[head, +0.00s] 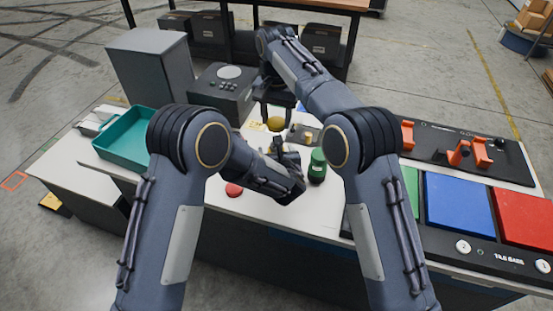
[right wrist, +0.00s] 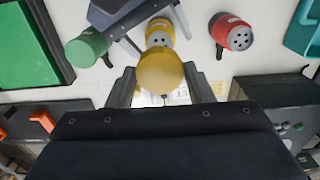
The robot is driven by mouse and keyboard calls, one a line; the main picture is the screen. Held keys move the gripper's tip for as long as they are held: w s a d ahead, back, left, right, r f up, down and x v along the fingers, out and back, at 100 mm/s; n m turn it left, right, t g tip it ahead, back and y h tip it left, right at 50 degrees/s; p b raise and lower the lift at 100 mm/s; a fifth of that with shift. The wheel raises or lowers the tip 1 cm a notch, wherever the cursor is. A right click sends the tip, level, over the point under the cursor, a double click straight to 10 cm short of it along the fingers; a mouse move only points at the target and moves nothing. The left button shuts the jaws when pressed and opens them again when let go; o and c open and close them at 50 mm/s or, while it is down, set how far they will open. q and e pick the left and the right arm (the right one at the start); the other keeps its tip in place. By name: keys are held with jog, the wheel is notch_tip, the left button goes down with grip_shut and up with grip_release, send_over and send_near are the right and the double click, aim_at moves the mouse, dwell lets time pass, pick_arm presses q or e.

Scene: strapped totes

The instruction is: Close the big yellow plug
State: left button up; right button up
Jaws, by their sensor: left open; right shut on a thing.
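The big yellow plug (right wrist: 160,72) has a rounded yellow end and is between the fingers of my right gripper (right wrist: 164,92). In the head view the plug (head: 276,124) shows under my right gripper (head: 277,108), which is shut on it above the table. A yellow cylinder (right wrist: 160,31) with dark holes in its end is just beyond the plug in the right wrist view; my left arm hides it in the head view. My left gripper (head: 284,153) is open, and in the right wrist view its fingers (right wrist: 158,27) lie on either side of the yellow cylinder. I cannot tell whether they touch it.
A green cylinder (head: 317,168) and a red one (head: 233,189) stand on either side of my left gripper. A teal tray (head: 130,155) is at left, a dark box with a round top (head: 222,92) behind. A tile panel (head: 460,205) fills the right.

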aim_at(276, 131)
pick_arm(q)
jog(key=shift+x, duration=1.3)
jog(key=shift+c, duration=0.2)
jog(key=c, duration=1.4)
pick_arm(e)
jog(key=shift+f, duration=2.5)
